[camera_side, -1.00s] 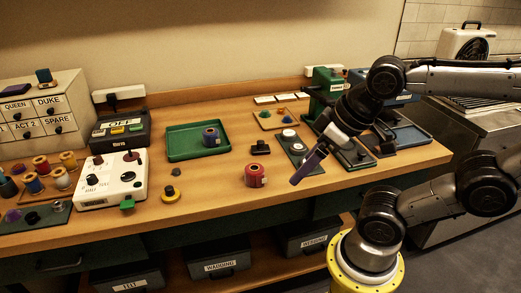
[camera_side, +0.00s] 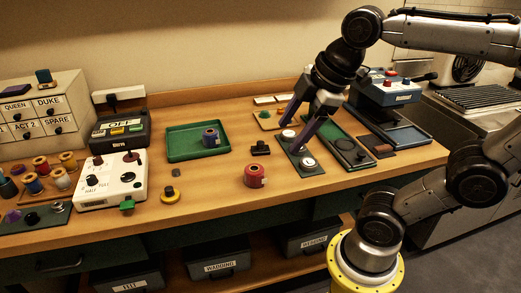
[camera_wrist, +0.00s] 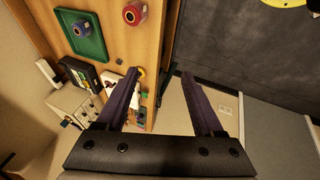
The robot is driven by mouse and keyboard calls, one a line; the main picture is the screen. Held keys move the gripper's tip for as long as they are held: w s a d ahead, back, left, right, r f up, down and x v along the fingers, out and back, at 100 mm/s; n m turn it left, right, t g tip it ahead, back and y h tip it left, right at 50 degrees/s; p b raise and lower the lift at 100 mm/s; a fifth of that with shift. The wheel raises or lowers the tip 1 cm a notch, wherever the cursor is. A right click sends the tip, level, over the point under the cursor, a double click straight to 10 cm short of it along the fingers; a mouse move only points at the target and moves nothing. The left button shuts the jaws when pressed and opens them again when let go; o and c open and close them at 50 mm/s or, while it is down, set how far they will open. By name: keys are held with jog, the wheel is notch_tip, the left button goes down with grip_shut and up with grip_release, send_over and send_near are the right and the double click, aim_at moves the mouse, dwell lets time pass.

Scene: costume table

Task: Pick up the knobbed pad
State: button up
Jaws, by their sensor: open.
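A small black block with a knob on top (camera_side: 260,147) stands on the wooden table, right of the green tray. It fits the knobbed pad best, though a yellow round piece with a dark knob (camera_side: 171,194) also stands near the front edge. My gripper (camera_side: 291,136) is open, its two purple fingers pointing down just right of the black block, over a dark board with white round pieces. In the wrist view the fingers (camera_wrist: 160,75) are apart with nothing held between them. I cannot make out the black block in that view.
A red spool (camera_side: 255,176) stands in front of the black block. A green tray (camera_side: 178,155) holds a blue spool. The dark board (camera_side: 309,170) lies under my fingers. A white control box (camera_side: 112,180) is at the left. The table between tray and red spool is mostly clear.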

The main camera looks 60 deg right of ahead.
jog(key=w+d+r+n+g, duration=0.1)
jog(key=w+d+r+n, duration=0.35)
jog(key=w, duration=0.45)
jog(key=n+g, duration=0.2)
jog(key=g, duration=0.2)
send_over(260, 142)
notch_tip(260, 142, down, 13)
notch_tip(260, 142, down, 14)
jog(key=shift+s+r, duration=0.1)
jog(key=shift+r, duration=0.1)
grip_shut()
